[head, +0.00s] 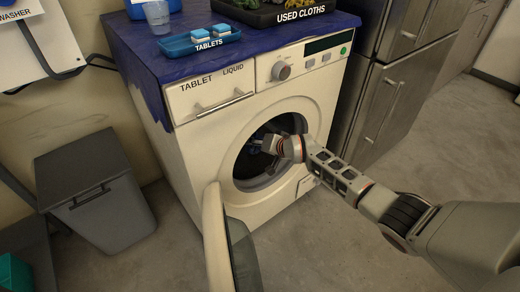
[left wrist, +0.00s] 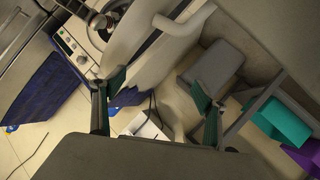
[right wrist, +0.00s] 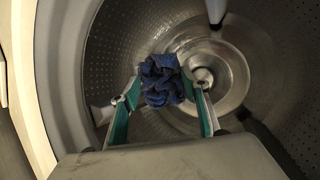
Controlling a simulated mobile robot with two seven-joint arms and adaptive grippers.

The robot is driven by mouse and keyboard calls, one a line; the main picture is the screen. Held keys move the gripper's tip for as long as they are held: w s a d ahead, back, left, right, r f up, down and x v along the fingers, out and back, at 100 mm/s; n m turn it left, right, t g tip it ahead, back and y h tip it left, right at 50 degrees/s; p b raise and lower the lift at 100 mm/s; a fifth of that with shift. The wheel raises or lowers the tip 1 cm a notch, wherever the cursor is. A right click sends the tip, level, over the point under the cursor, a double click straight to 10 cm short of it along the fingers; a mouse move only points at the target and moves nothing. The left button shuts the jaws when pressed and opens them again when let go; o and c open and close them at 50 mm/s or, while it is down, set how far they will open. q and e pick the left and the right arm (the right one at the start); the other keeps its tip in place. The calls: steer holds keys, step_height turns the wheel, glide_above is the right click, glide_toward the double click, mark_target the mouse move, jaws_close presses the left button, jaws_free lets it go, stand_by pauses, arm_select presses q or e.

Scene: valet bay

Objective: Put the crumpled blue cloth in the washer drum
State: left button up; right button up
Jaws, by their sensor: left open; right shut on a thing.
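The white washer (head: 185,150) stands with its round door (head: 214,240) swung open toward me. My right gripper (head: 268,144) reaches through the door opening. In the right wrist view the right gripper (right wrist: 160,94) is shut on the crumpled blue cloth (right wrist: 161,76) and holds it inside the perforated metal washer drum (right wrist: 118,40). I cannot tell whether the cloth touches the drum. In the head view the cloth is mostly hidden by the gripper. My left gripper (left wrist: 157,86) is open and empty, away from the drum; it is outside the head view.
On the blue-covered washer top are a blue tablets tray (head: 190,42), a clear cup (head: 157,14) and a black used-cloths tray (head: 270,14). The tablet and liquid drawer (head: 208,95) is closed. A grey bin (head: 95,190) stands left. Steel cabinets (head: 385,95) stand right.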

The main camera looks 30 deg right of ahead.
steer(key=shift+w, duration=0.15)
steer(key=o, duration=1)
steer(key=shift+o, duration=0.2)
steer(key=a+v, duration=0.1)
steer(key=v, duration=0.6)
steer(key=shift+s+d+r, duration=0.2)
steer(key=shift+s+d, duration=0.05)
steer(key=shift+d, duration=0.25)
